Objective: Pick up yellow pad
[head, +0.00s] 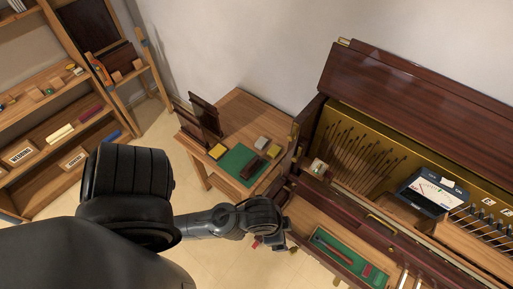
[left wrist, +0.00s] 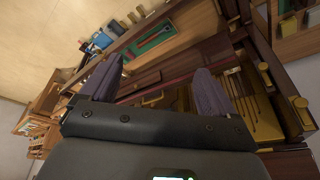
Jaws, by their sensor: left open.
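The yellow pad (head: 217,151) lies on the small wooden side table (head: 242,108), at the left edge of a green mat (head: 236,158). It is not discernible in the left wrist view. My left gripper (head: 277,242) is in front of the piano, below and to the right of the side table in the head view, well apart from the pad. In the left wrist view its two dark fingers (left wrist: 155,82) are spread with nothing between them. My right gripper is in neither view.
The open piano (head: 345,180) stands at the right, with a meter (head: 435,190) on it and a green-lined tray (head: 350,258) at its front. A dark upright rack (head: 205,115) stands behind the pad. A grey block (head: 261,143) and brown block (head: 252,168) are nearby. Shelves (head: 50,130) stand left.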

